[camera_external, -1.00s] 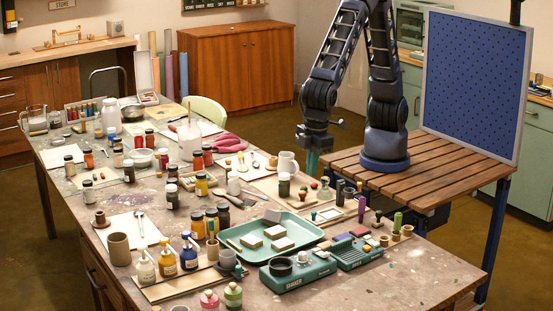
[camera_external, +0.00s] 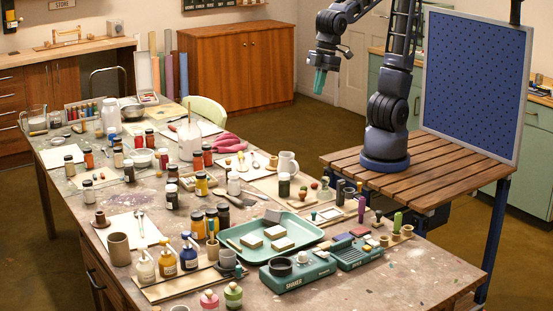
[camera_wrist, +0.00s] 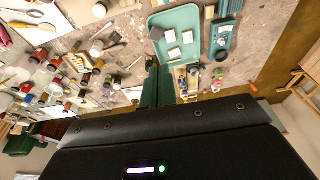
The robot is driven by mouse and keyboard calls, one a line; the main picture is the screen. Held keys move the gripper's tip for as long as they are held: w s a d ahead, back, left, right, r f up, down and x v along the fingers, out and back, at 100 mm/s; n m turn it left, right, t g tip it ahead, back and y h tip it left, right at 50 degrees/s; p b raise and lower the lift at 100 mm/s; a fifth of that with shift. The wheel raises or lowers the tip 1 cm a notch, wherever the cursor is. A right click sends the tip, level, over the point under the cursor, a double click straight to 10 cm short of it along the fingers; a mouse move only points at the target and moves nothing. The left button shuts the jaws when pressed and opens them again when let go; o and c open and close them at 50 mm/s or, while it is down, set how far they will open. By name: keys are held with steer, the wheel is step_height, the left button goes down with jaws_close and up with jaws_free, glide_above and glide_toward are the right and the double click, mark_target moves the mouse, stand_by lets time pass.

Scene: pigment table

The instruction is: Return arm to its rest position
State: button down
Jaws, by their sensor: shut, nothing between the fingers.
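My gripper (camera_external: 320,82) hangs in the air, high above the floor behind the work table, with its green fingers pointing down. The fingers are shut with nothing between them. In the wrist view the two fingers (camera_wrist: 157,87) show close together, with the table far below. My arm is folded upward from its base, which stands on the slatted wooden platform (camera_external: 345,163). Nothing touches the gripper.
The cluttered table (camera_external: 400,275) holds a teal tray (camera_external: 243,253) with pale blocks, a green shaker (camera_external: 300,270) and several jars. A blue perforated panel (camera_external: 474,90) stands right of the arm. A wooden cabinet (camera_external: 235,70) is behind. Air around the gripper is free.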

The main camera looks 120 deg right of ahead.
steer(key=s+d+t, duration=0.1)
steer(key=s+d, duration=0.2)
steer(key=s, duration=0.4)
steer(key=s+d, duration=0.3)
steer(key=s, duration=0.4)
steer(key=shift+s+d+r+t, duration=0.3)
steer(key=shift+s+t, duration=0.1)
steer(key=c, duration=1.6)
jaws_free()
steer(key=shift+s+d+f, duration=0.1)
steer(key=shift+s, duration=0.15)
steer(key=o, duration=0.8)
